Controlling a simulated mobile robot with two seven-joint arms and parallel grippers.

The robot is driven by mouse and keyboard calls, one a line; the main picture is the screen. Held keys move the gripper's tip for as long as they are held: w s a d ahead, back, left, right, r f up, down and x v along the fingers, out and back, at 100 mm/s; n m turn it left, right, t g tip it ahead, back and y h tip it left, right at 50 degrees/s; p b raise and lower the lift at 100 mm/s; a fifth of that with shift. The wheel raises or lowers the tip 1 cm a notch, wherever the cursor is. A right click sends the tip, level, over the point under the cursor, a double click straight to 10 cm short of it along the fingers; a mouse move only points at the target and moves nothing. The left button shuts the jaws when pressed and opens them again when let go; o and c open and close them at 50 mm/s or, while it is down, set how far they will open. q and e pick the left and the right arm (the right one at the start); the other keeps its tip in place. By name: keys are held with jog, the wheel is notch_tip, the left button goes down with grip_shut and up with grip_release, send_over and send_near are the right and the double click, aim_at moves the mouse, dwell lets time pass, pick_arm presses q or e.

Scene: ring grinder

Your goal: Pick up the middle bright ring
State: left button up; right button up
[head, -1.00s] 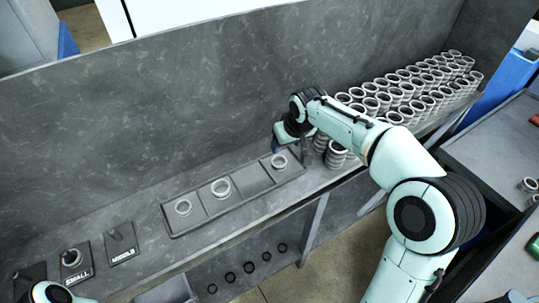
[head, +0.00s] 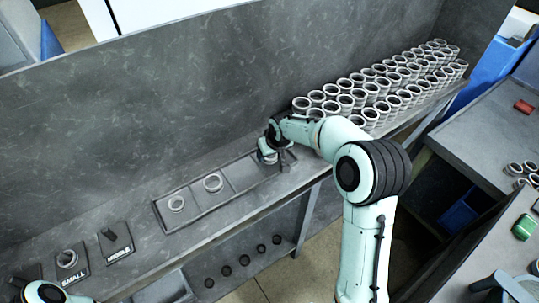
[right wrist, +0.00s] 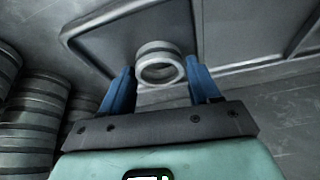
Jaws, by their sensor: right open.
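A tray (head: 230,203) with three compartments lies on the grey bench. A third bright ring (right wrist: 160,62), in the right compartment, is mostly hidden by my right gripper (head: 276,160) in the head view. In the right wrist view, my right gripper (right wrist: 161,68) is open, with its blue fingers on either side of this ring. Whether they touch it is unclear. Of my left arm, only a part shows at the lower left, and its fingers are not visible.
Many stacked rings (head: 385,85) stand on the bench to the right, close to my right arm; some stacks (right wrist: 35,115) show in the wrist view. Pads marked small (head: 72,262) and middle (head: 116,240) lie left of the tray. A back wall rises behind.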

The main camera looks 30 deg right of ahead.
jog(key=shift+s, duration=0.15)
jog(key=c, duration=0.7)
jog(key=shift+r, duration=0.1)
jog(key=shift+c, duration=0.2)
